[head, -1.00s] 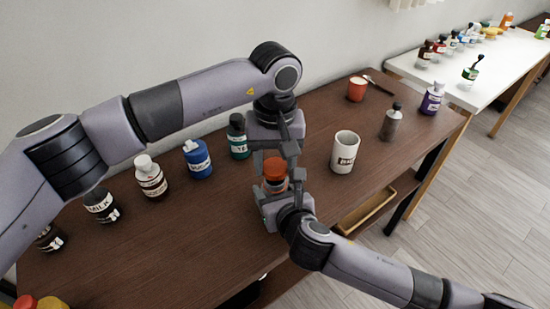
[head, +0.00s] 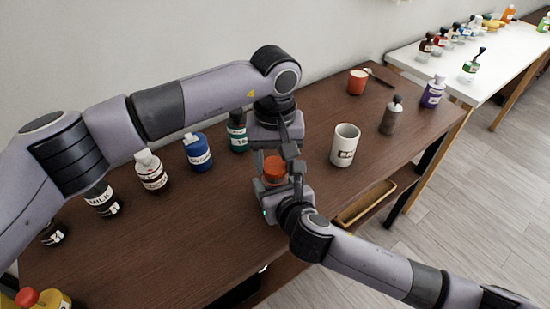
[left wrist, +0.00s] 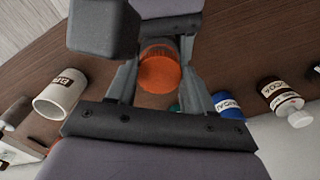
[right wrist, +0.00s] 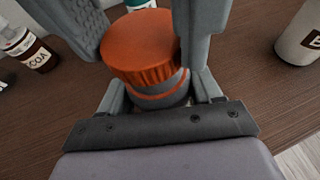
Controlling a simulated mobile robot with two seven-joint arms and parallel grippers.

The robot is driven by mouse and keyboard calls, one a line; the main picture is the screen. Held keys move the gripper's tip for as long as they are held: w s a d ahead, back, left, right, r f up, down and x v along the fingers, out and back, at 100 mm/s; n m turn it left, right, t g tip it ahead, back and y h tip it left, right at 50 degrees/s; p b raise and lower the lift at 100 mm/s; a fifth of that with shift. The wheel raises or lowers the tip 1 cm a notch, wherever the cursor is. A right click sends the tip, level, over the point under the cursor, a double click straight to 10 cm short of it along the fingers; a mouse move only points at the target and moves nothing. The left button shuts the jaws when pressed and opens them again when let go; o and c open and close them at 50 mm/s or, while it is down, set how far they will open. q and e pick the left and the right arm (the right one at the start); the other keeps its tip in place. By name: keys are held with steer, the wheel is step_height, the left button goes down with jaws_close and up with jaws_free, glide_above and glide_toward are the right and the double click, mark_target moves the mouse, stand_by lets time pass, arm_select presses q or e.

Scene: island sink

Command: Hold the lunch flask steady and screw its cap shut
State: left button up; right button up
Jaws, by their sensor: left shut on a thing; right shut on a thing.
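The lunch flask stands upright on the brown counter, with an orange ribbed cap (head: 274,168) on top. Its grey body (right wrist: 165,92) with an orange band shows in the right wrist view. My left gripper (head: 287,158) comes down from above and is shut on the cap, one finger on each side. In the left wrist view the cap (left wrist: 160,70) lies between its fingers. My right gripper (head: 279,184) reaches in from the front and is shut around the body below the cap. Its fingers hide much of the body in the head view.
A white mug (head: 344,146) stands close to the right. A dark teal bottle (head: 237,132), a blue jar (head: 197,152) and several other bottles line the wall side.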

arm_select(q)
steer(key=shift+f, duration=0.55)
steer(key=shift+m, duration=1.6)
steer(key=o, duration=1)
steer(key=shift+r, duration=2.25)
steer(key=shift+c, duration=0.3)
